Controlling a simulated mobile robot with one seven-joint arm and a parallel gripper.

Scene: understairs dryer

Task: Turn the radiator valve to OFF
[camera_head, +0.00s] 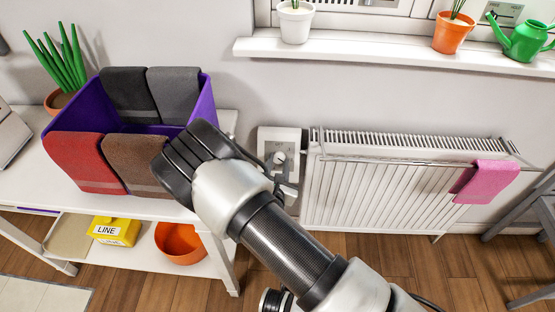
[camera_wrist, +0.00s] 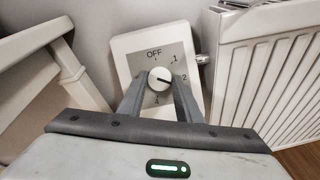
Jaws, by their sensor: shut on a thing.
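The radiator valve is a white box (camera_wrist: 122,45) with a grey dial face marked OFF at the top, then 1 and 2 down the right side and 4 at the bottom. Its round white knob (camera_wrist: 160,80) is in the middle, with a dark pointer aimed right, close to the 2. My gripper (camera_wrist: 161,84) is shut on the knob, one grey finger on each side.
A white radiator (camera_head: 375,185) with a rail and pink cloth (camera_head: 487,181) stands right of the valve. A white table (camera_head: 150,207) with a purple bin (camera_head: 207,93) holding folded cloths is at left. A windowsill (camera_head: 380,55) with pots runs above.

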